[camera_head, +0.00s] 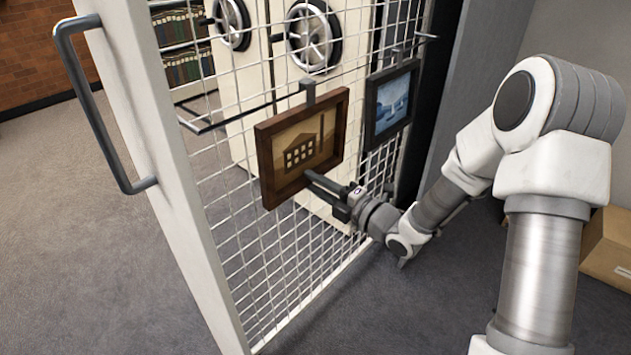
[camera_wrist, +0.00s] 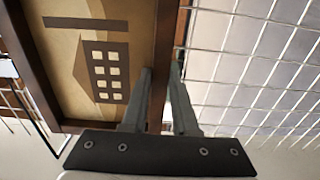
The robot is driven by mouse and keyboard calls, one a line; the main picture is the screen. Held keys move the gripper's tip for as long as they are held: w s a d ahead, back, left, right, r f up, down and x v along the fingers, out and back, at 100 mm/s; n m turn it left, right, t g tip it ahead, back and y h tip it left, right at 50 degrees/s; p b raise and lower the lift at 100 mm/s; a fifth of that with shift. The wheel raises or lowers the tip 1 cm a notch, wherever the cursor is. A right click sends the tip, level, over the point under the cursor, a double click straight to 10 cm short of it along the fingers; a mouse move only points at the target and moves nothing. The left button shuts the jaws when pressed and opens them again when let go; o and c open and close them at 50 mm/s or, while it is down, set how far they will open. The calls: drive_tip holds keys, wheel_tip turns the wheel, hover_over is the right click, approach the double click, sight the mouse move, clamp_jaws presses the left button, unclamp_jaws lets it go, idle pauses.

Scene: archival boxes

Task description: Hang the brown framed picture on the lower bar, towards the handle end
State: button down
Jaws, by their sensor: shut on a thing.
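The brown framed picture (camera_head: 264,165), a tan scene with a dark building, is upright in front of the white mesh panel. The door handle (camera_head: 94,112) is at the left edge.
A dark-framed blue picture (camera_head: 391,103) hangs to the right on the same bar. The bar is free left of the brown picture, towards the handle. White cabinets with wheels (camera_head: 312,38) stand behind the mesh. A cardboard box (camera_head: 607,246) is on the floor at right.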

drive_tip(key=shift+f, duration=0.1)
drive_tip(key=c, duration=0.6)
unclamp_jaws()
drive_tip(key=shift+f, duration=0.1)
drive_tip(key=shift+c, duration=0.2)
drive_tip(key=v, duration=1.1)
idle(0.9)
